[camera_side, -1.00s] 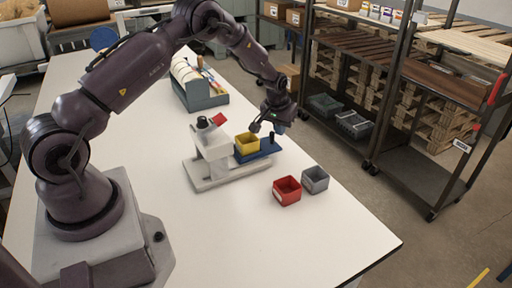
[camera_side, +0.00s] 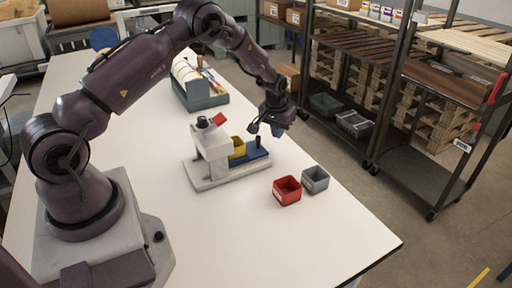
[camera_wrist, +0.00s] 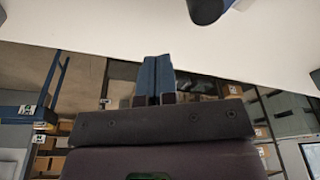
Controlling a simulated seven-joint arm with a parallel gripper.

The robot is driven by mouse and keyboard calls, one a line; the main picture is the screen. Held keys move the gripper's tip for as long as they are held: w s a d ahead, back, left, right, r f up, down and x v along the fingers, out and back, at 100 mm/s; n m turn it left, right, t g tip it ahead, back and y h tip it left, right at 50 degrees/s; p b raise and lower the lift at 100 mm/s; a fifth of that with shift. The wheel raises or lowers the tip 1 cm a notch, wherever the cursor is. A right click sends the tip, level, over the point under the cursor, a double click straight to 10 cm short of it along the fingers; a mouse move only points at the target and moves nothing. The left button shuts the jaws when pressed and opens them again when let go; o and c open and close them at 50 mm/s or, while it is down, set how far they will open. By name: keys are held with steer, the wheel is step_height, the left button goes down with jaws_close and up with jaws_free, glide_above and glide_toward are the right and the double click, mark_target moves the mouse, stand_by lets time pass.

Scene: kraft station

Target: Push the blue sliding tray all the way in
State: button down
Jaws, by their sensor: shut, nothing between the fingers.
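The blue sliding tray (camera_side: 259,158) sits on the grey-white fixture (camera_side: 212,180) on the table, with a short dark post standing on it. A yellow bin (camera_side: 237,149) rides on the tray, partly hidden behind the fixture's upright head. A stretch of blue tray still shows to the right of the bin. My gripper (camera_side: 277,130) is above and just right of the tray's outer end. Its blue fingers are closed together with nothing between them, as the wrist view shows (camera_wrist: 155,77). I cannot tell whether the fingertips touch the tray.
A red bin (camera_side: 287,190) and a grey bin (camera_side: 315,180) stand to the right of the fixture, near the table's edge. A grey-green rack (camera_side: 202,98) stands behind. The front of the white table (camera_side: 230,240) is clear. Shelving stands beyond the table.

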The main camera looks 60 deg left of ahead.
steer(key=shift+w+d+r, duration=0.1)
steer(key=shift+d+r, duration=0.05)
steer(key=shift+r, duration=2.75)
